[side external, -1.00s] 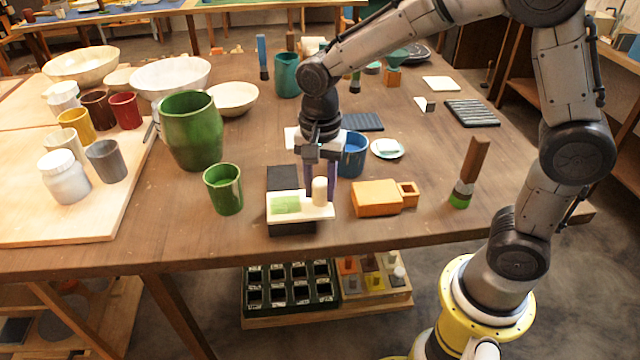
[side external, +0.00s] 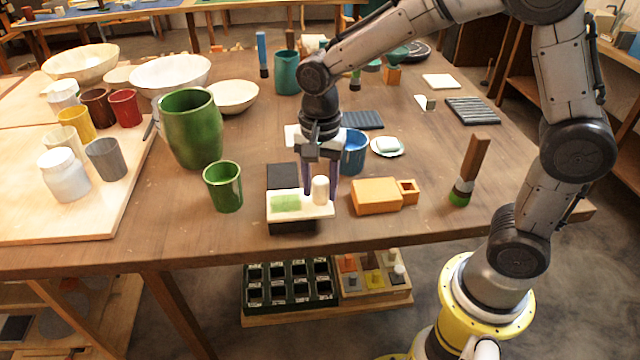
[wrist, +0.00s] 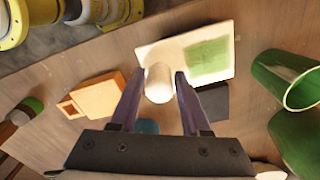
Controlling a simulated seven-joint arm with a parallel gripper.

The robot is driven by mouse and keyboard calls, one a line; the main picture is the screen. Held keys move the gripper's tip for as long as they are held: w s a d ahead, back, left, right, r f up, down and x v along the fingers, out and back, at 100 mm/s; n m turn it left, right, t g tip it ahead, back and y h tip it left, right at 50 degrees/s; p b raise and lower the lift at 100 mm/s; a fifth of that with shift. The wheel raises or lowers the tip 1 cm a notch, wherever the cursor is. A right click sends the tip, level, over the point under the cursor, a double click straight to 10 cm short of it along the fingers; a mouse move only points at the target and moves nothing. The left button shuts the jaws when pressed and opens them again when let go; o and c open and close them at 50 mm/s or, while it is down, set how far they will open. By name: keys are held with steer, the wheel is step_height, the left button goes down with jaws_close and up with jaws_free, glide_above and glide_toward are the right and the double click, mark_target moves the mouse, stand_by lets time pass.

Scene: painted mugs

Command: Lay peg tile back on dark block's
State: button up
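The peg tile (side external: 300,213) is a pale slab with a green patch and an upright white peg (side external: 320,190). It lies across the dark block (side external: 282,178), whose dark surface shows behind the tile and below its front edge. The tile (wrist: 226,30) and peg (wrist: 158,83) also show in the wrist view, with part of the dark block (wrist: 214,102). My gripper (side external: 321,195) is over the tile, pointing down. Its fingers (wrist: 159,75) stand on either side of the peg, with narrow gaps visible, so it looks open. Contact under the tile is hidden.
An orange block (side external: 376,196) sits close on the right and a green mug (side external: 223,187) on the left. A blue mug (side external: 353,152) stands just behind my gripper. A large green pot (side external: 190,130) is further back left.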

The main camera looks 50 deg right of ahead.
steer(key=shift+r, duration=0.25)
steer(key=shift+r, duration=0.35)
steer(key=shift+r, duration=1.15)
steer(key=o, duration=0.6)
steer(key=shift+c, duration=0.2)
steer(key=c, duration=0.6)
steer(key=shift+o, duration=0.2)
